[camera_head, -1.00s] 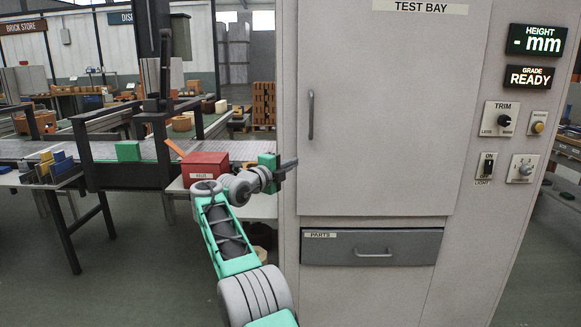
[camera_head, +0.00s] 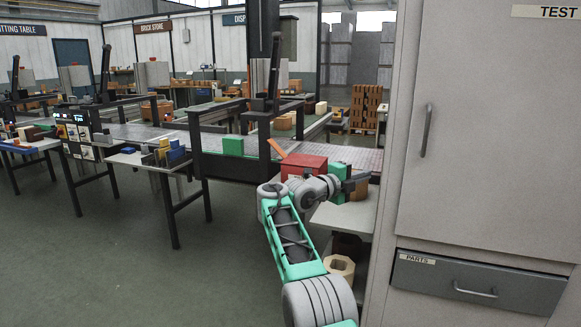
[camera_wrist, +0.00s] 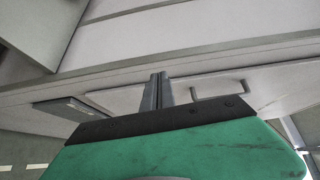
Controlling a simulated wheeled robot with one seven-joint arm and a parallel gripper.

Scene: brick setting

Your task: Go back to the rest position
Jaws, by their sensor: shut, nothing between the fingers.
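My gripper (camera_head: 357,181) is at the end of my green and grey arm, in front of the red box and left of the test bay cabinet (camera_head: 478,140). In the wrist view my gripper (camera_wrist: 158,80) shows its two dark fingers together, with nothing between them. Behind the fingers the wrist view shows pale panels and a handle (camera_wrist: 218,90), with no object close to the tips.
The cabinet, with its parts drawer (camera_head: 475,283) shut, fills the right side. A red box (camera_head: 303,164) stands behind my arm. A conveyor bench with a green block (camera_head: 233,146) runs leftward. Open grey floor (camera_head: 120,260) lies at the lower left.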

